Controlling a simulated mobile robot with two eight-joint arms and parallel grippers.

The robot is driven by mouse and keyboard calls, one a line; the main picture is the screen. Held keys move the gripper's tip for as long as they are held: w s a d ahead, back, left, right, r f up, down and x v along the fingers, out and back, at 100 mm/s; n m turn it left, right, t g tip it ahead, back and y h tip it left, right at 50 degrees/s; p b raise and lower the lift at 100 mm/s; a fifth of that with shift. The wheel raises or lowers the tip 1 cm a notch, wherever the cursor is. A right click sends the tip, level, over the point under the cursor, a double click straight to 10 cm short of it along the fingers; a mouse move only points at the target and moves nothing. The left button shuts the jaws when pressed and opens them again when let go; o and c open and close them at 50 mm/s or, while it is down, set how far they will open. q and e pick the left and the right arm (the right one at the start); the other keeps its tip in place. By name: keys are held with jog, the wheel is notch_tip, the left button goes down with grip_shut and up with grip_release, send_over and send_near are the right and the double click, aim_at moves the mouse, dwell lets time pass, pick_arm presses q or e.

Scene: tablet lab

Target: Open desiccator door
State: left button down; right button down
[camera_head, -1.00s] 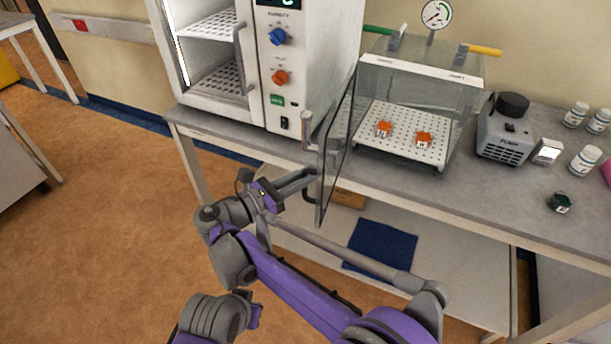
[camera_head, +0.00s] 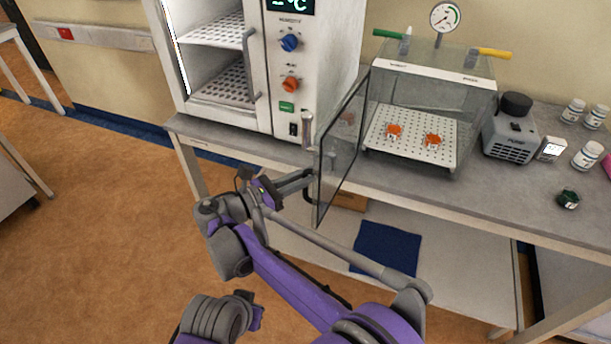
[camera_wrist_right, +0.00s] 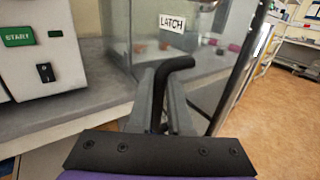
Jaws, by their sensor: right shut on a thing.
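The desiccator (camera_head: 470,110) is a clear box on the bench, with a white perforated shelf (camera_head: 378,153) inside bearing two orange items. Its clear, dark-edged door (camera_head: 340,150) stands swung out from the left side of the front, so the front is open. My right gripper (camera_head: 300,182) is at the door's outer side, shut on its black handle (camera_head: 308,192). In the right wrist view the fingers (camera_wrist_right: 168,95) close around the bent black handle (camera_wrist_right: 172,66), and a LATCH label (camera_wrist_right: 171,22) shows beyond.
A white oven-like cabinet (camera_head: 340,50) stands left of the desiccator, close to the open door. A pump (camera_head: 508,135), white bottles (camera_head: 587,155) and a small green item (camera_head: 568,199) stand to the right. A lower shelf with a blue cloth (camera_head: 386,247) lies below the bench.

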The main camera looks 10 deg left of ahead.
dwell(0.3)
jog(key=c, duration=0.8)
grip_release()
jog(key=shift+c, duration=0.2)
